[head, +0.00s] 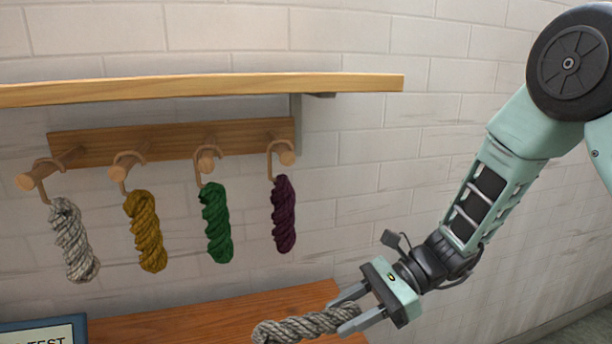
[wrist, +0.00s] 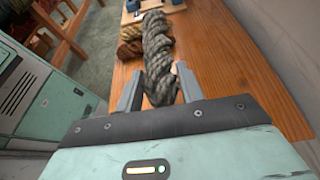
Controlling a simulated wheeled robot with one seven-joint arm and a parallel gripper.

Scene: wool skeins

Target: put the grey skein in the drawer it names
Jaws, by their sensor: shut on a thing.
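My gripper (head: 345,312) is shut on a thick twisted grey skein (head: 295,327), held by one end above the wooden bench (head: 220,312) at the bottom of the head view. In the wrist view the grey skein (wrist: 158,50) stretches away from between the two fingers of my gripper (wrist: 158,92), over the wooden top. No drawer can be made out in either view, and no label on the held skein is readable.
Pale grey (head: 72,240), mustard (head: 146,232), green (head: 217,222) and purple (head: 284,214) skeins hang from pegs under a wooden shelf (head: 200,89). A framed sign (head: 40,335) stands lower left. Brown skeins (wrist: 130,42) lie beside the held one in the wrist view.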

